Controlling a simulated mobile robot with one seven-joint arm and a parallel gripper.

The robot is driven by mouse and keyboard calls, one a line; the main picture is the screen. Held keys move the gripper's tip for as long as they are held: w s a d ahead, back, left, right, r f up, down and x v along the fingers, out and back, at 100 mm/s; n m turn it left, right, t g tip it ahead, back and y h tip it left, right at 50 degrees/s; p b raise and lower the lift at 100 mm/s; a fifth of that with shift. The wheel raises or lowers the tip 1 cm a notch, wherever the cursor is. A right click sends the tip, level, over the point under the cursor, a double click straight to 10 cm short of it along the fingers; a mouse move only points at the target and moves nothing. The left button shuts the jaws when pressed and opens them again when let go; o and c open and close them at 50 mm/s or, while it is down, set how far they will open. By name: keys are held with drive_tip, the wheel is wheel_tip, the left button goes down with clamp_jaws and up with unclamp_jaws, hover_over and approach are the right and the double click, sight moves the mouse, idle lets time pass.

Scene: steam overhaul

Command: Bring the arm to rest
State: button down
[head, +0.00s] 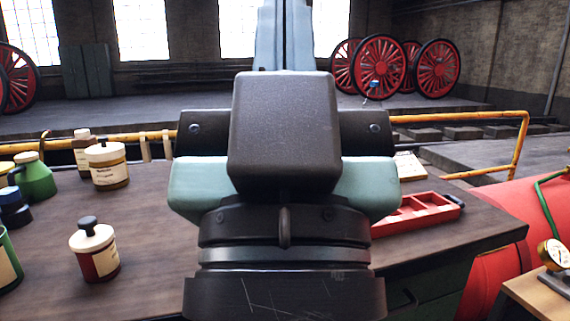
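My own arm fills the middle of the head view, with dark and pale green links close to the camera. No gripper fingers show, so I cannot see whether the gripper holds anything. The arm hides the middle of the wooden workbench (160,230) behind it.
On the bench's left stand a cream-topped jar (107,167), a dark red bottle (95,252) and a green can (36,178). A red tray (422,212) lies right of my arm. Beyond are a yellow rail (522,145), a red cylinder (500,225) and a gauge (554,254).

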wheel_tip(320, 180, up, 28)
drive_tip(key=p, duration=2.5)
drive_tip(key=shift+p, duration=0.4)
